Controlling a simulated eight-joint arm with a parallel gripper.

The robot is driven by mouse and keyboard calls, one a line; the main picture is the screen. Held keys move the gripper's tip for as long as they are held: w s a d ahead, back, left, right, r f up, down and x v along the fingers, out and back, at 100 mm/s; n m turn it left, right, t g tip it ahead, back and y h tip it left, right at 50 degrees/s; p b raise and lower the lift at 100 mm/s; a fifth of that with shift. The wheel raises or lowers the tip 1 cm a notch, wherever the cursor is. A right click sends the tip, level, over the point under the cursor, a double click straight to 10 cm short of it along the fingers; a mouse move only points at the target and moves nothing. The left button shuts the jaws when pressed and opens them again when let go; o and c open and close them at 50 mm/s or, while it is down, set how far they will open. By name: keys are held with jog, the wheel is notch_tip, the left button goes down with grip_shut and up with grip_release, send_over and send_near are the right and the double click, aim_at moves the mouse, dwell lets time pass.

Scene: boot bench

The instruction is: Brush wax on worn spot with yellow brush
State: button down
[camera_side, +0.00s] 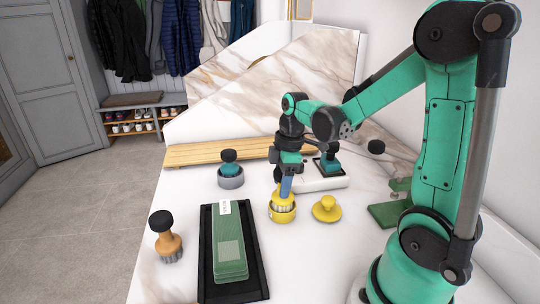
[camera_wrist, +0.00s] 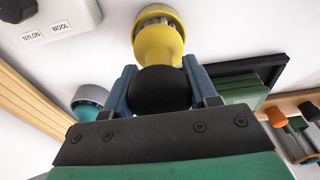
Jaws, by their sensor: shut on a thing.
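My gripper (camera_side: 286,187) is shut on the yellow brush, with its blue fingers on either side of the brush's black knob. In the wrist view the yellow brush (camera_wrist: 158,45) points away from the fingers, its pale bristles at the far end. In the side view its bristles are at a yellow pot (camera_side: 282,216); how deep they sit is unclear. A yellow lid with a knob (camera_side: 326,208) lies to the pot's right. A green panel (camera_side: 229,271) lies in a black tray (camera_side: 208,285) left of the gripper, with a paler worn patch (camera_side: 229,250) and a white tag.
A wooden brush with a black knob (camera_side: 166,242) stands left of the tray. A slatted wooden board (camera_side: 215,154) lies along the back.

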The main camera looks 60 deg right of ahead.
jog(key=shift+r, duration=3.5)
